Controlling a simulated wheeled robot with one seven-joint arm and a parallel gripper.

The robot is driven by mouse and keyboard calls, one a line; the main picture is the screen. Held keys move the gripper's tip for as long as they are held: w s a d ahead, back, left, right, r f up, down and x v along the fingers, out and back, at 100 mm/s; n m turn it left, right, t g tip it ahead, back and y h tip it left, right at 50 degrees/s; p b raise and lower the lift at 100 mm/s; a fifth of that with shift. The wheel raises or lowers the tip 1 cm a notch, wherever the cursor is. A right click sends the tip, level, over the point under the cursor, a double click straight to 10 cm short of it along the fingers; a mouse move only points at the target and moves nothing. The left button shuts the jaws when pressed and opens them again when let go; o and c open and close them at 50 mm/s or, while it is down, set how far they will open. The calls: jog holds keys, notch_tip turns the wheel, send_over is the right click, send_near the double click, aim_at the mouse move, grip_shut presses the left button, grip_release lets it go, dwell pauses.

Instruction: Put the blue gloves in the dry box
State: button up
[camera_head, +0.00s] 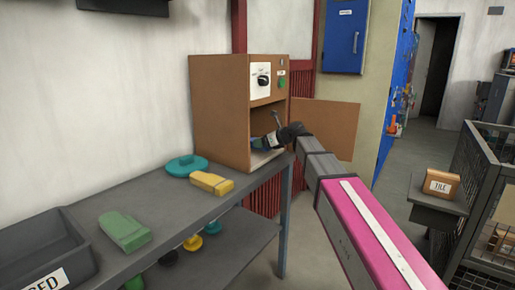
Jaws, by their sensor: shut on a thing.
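A brown box cabinet with a dial and a green button, which I take to be the dry box (220,112), stands at the far end of the grey bench. Its front is open and its brown door (338,128) is swung out to the right. My gripper (270,140), dark and at the end of my pink and grey arm, is at the box's opening. It is shut on a small blue thing, apparently the blue gloves (258,144), at the opening. The gripper partly hides the gloves, and I cannot tell whether they touch the box floor.
On the grey bench (150,195) are a teal ring (186,166), a yellow block (211,183), a green item (124,231) and a dark bin (45,252). Several coloured items lie on the shelf below. A wire cage (482,190) and a tile box (441,184) stand right.

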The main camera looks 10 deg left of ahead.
jog(key=shift+w+a, duration=0.3)
jog(key=shift+a, duration=0.35)
jog(key=shift+w+a, duration=0.25)
jog(key=shift+a, duration=0.35)
jog(key=shift+a+f, duration=0.25)
jog(key=shift+d+f, duration=0.1)
jog(key=shift+f, duration=1.4)
jog(key=shift+f, duration=0.1)
jog(key=o, duration=1)
